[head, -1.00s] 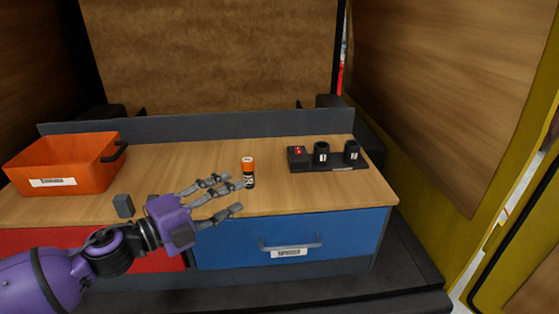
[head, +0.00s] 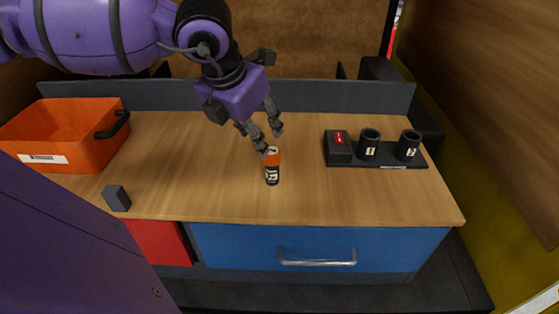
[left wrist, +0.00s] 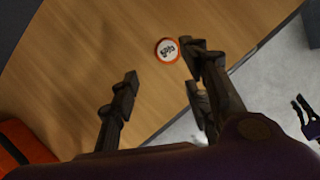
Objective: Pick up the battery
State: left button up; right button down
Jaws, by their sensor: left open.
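The battery (head: 272,172) is a small upright cylinder with an orange top and a dark labelled body, standing on the wooden worktop. In the left wrist view, its round white top with an orange rim (left wrist: 167,50) lies between the finger sides, much closer to the right-hand fingers. My left gripper (head: 268,141) is open and empty, pointing down just above and behind the battery. The fingertips overlap its top edge in the head view; I cannot tell whether they touch. My right gripper (left wrist: 302,108) shows small at the right edge of the left wrist view, its opening unclear.
An orange bin (head: 70,150) stands at the left and a small grey block (head: 117,198) near the front edge. A black holder (head: 375,162) with two numbered cups and a red-marked box is at the right. A blue drawer (head: 230,245) is below. Worktop around the battery is clear.

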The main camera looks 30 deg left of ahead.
aim_at(272, 167)
pick_arm(q)
jog(key=x, duration=0.6)
jog(key=shift+w+d+f, duration=0.1)
jog(key=shift+w+d, duration=0.1)
jog(key=shift+d, duration=0.15)
jog(key=shift+w+f, duration=0.1)
jog(key=shift+f, duration=0.15)
jog(key=shift+w+f, duration=0.1)
jog(key=shift+f, duration=0.05)
jog(key=c, duration=1.1)
pick_arm(e)
jog(key=shift+s+d+f+g, duration=0.15)
jog(key=shift+s+f, duration=0.3)
jog(key=shift+s, duration=0.2)
jog(key=shift+s+d+f+g, duration=0.1)
jog(key=shift+s+f+g, duration=0.05)
jog(key=shift+s+f, duration=0.4)
